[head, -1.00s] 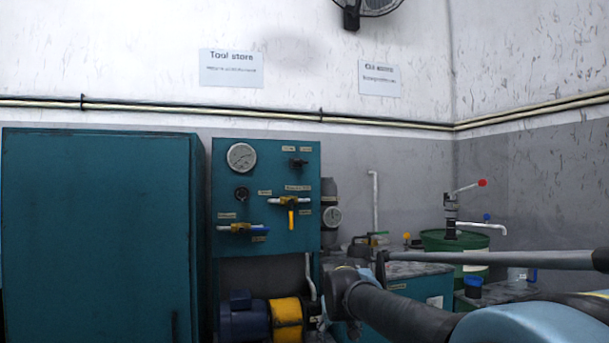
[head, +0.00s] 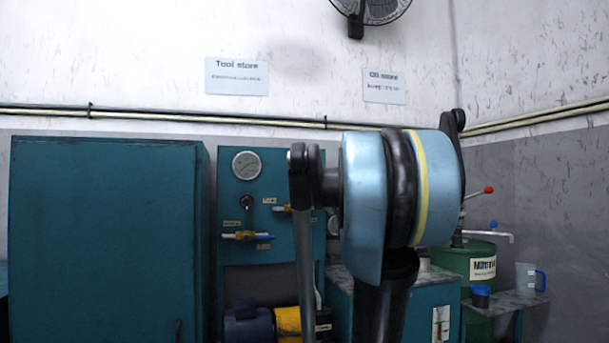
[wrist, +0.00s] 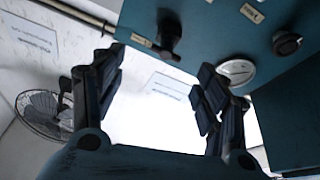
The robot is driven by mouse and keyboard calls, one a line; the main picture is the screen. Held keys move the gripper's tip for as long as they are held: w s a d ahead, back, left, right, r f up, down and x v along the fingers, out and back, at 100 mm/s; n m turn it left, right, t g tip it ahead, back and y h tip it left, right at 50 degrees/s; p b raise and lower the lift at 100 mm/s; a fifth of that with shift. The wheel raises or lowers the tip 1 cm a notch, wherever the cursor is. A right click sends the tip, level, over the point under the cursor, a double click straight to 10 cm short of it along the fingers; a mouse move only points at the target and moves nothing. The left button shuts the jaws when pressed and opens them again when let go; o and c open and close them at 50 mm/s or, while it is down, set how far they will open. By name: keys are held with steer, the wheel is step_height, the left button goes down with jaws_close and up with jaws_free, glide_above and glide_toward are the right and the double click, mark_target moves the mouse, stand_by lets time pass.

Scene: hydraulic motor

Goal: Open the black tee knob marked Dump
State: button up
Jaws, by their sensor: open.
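In the wrist view, a black tee knob (wrist: 168,36) sticks out from the teal panel (wrist: 215,35) near the panel's edge. Small labels sit beside it, but I cannot read them. My gripper (wrist: 158,75) is open and empty, with its two dark fingers spread apart. The knob appears above the gap between the fingertips, apart from them and nearer the left finger. In the head view the panel (head: 228,182) stands left of my arm. My arm covers its right part, so the knob and my gripper are hidden there.
A pressure gauge (head: 246,165), a round black knob (head: 246,202) and a brass valve with a blue handle (head: 248,236) share the panel. A teal cabinet (head: 105,235) stands to the left. A green drum (head: 475,265) and a shelf with a jug (head: 526,280) are at right.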

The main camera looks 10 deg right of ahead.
mark_target(307, 171)
steer(key=w+a+r, duration=0.1)
steer(key=w+r, duration=0.1)
steer(key=w, duration=0.3)
steer(key=w+a+r+y, duration=0.1)
steer(key=w+a+r, duration=0.1)
steer(key=w, duration=0.3)
steer(key=w+a+r+n+y, duration=0.1)
steer(key=w+r, duration=0.2)
steer(key=w, duration=0.3)
steer(key=shift+a+r, duration=0.4)
steer(key=c, duration=1)
